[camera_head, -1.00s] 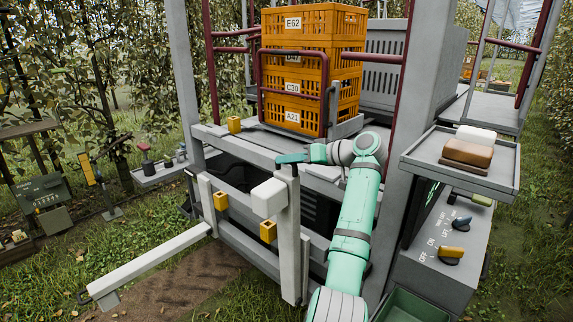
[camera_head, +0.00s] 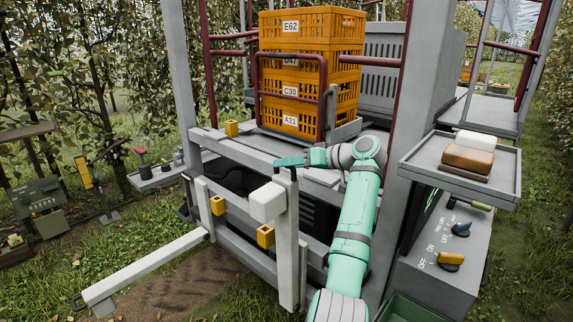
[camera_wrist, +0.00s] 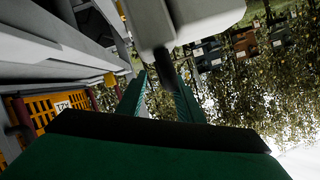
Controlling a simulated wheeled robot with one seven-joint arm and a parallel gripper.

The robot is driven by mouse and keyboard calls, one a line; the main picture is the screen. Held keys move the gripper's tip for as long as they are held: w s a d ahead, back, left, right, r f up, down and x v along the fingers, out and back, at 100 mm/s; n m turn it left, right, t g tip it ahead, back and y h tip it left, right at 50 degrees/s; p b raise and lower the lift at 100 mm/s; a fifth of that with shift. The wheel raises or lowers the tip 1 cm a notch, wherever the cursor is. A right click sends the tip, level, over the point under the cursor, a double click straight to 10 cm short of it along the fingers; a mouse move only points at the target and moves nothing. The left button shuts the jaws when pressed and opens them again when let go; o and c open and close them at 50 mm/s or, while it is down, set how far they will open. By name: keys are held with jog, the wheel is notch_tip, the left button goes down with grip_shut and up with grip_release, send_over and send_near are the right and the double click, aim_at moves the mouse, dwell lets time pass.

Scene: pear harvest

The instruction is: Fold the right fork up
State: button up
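The right fork (camera_head: 289,250) is a grey beam that stands upright at the front of the platform, with a white block (camera_head: 267,202) near its top. My gripper (camera_head: 284,162) is at the fork's top end, by its dark handle. In the wrist view, my gripper's two teal fingers (camera_wrist: 161,82) are apart. The pale fork end (camera_wrist: 180,20) and dark handle (camera_wrist: 167,65) lie just ahead of the gap; whether they touch the fingers is unclear. The left fork (camera_head: 150,262) is down and reaches out to the lower left.
Stacked orange crates (camera_head: 310,75) stand on the platform behind the fork. Yellow brackets (camera_head: 265,236) sit on the frame. A grey tray (camera_head: 420,160) and a control panel with knobs (camera_head: 450,260) are at right. Grass and a dirt patch lie open at front left.

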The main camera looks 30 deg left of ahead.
jog(key=shift+s+a, duration=0.1)
jog(key=shift+a, duration=0.05)
jog(key=shift+d+r, duration=0.15)
jog(key=shift+d, duration=0.05)
jog(key=r, duration=0.3)
jog(key=shift+s+a+r, duration=0.1)
jog(key=shift+s+r, duration=0.1)
jog(key=shift+s, duration=0.05)
jog(key=s+d+r, duration=0.6)
jog(key=s+r, duration=0.3)
jog(key=s, duration=0.3)
jog(key=shift+d+r, duration=0.15)
jog(key=shift+d, duration=0.1)
jog(key=shift+a, duration=0.1)
